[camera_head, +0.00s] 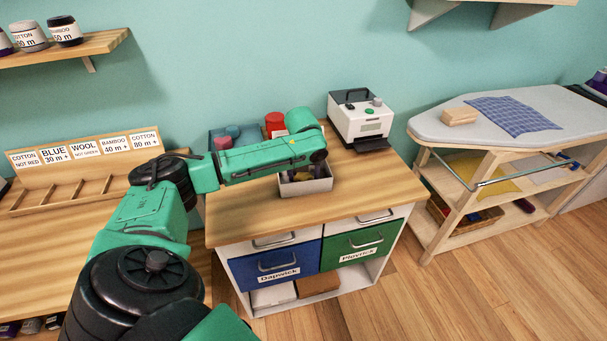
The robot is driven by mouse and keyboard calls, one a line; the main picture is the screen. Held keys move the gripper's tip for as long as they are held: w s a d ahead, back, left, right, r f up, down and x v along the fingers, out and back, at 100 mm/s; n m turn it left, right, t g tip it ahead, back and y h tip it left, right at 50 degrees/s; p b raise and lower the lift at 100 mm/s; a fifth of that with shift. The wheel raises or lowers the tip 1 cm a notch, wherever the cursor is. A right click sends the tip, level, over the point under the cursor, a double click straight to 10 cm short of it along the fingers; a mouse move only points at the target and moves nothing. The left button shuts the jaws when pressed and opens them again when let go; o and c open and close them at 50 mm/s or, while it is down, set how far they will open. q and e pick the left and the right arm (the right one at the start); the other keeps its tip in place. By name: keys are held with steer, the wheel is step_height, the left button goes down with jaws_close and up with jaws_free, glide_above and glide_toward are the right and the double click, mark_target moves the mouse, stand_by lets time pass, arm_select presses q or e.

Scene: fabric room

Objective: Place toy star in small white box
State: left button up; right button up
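My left arm reaches in from the left and crosses above the cabinet. I cannot make out the toy star. A tiny yellow mark shows on the arm, too small to identify. My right gripper is out of view.
A blue tray (216,134) with pink and blue things and a red-topped jar (276,121) stand at the cabinet's back. A white machine (360,119) is at the back right. The cabinet's front right top is clear. An ironing board (540,110) stands right.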

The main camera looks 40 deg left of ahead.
arm_select(q)
steer(key=shift+o, duration=0.9)
steer(key=v, duration=1.2)
steer(key=shift+r, duration=0.15)
